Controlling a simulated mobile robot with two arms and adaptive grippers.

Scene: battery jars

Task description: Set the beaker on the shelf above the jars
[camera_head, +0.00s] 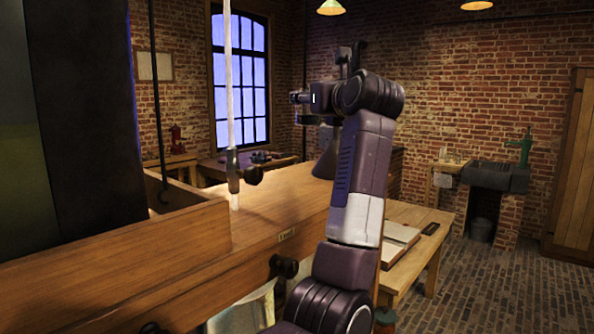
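My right arm rises from the bottom centre, and its wrist end with the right gripper (303,108) is high at the picture's middle, pointing left. Whether its fingers are open or shut is not clear, and I see nothing plainly held in it. My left gripper is out of view. A long wooden shelf-like ledge (270,215) with a small label runs across the left and middle. Below it pale glass (240,315) shows at the bottom edge, perhaps a jar, partly hidden by my arm. I cannot pick out the beaker with certainty.
A pale vertical rod (233,90) with a dark fitting hangs over the ledge. A dark upright block (85,120) fills the left. Behind my arm, a table (415,215) holds an open book (398,240). A sink (495,176) stands at the back right. The brick floor at right is clear.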

